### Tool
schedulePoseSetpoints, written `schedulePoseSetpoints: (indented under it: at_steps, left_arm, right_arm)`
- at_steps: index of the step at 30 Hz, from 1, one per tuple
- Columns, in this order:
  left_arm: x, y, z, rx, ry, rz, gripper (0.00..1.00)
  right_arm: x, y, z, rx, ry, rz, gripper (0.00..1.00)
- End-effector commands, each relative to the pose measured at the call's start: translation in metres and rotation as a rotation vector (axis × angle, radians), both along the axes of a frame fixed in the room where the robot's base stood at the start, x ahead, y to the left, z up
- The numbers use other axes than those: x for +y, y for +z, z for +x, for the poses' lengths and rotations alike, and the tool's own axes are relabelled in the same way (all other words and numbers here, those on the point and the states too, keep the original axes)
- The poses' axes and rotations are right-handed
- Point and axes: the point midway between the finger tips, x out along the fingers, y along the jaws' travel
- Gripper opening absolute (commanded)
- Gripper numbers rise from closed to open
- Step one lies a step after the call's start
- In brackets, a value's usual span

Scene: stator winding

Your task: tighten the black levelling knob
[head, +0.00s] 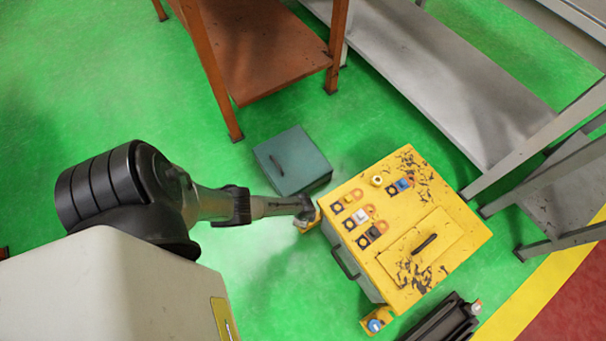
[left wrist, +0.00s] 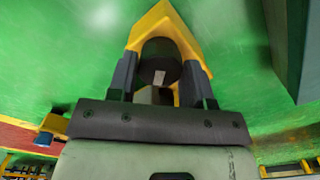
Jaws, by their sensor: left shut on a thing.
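The black levelling knob (left wrist: 160,58) is a dark round cylinder with a small pale mark on its face. It sits in front of a pointed yellow bracket (left wrist: 165,18) in the left wrist view. My left gripper (left wrist: 160,82) is shut on the knob, with one dark finger on each side of it. In the head view my left gripper (head: 306,212) reaches down beside the left corner of the yellow machine box (head: 450,225), over a yellow foot (head: 312,223) there. The knob itself is hidden by the gripper in that view. My right gripper is in neither view.
A grey-green case (head: 292,158) stands on the floor close behind my left gripper. Another yellow foot with a blue-topped knob (head: 376,324) is at the box's near corner. An orange table (head: 255,60) and grey metal shelving (head: 440,80) stand behind. Green floor left is clear.

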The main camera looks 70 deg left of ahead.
Motion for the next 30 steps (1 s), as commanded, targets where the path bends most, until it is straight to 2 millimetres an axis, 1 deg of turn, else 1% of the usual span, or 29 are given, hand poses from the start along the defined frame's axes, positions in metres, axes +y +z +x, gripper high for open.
schedulePoseSetpoints:
  at_steps: [6, 15, 21, 30]
  left_arm:
    - [0.0000, 0.0012, 0.0023, -0.004, -0.202, -0.001, 0.23]
    - [-0.0002, 0.0012, 0.0022, -0.004, -0.427, 0.000, 0.23]
    - [-0.0005, 0.0015, 0.0024, -0.004, -0.526, 0.000, 0.23]
    - [-0.0007, 0.0017, 0.0023, -0.004, -0.595, -0.001, 0.22]
  right_arm:
    - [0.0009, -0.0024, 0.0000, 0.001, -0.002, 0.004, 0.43]
    - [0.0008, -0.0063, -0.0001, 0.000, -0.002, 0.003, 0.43]
    - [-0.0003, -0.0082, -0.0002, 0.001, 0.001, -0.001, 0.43]
    - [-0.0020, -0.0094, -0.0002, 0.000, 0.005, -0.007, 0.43]
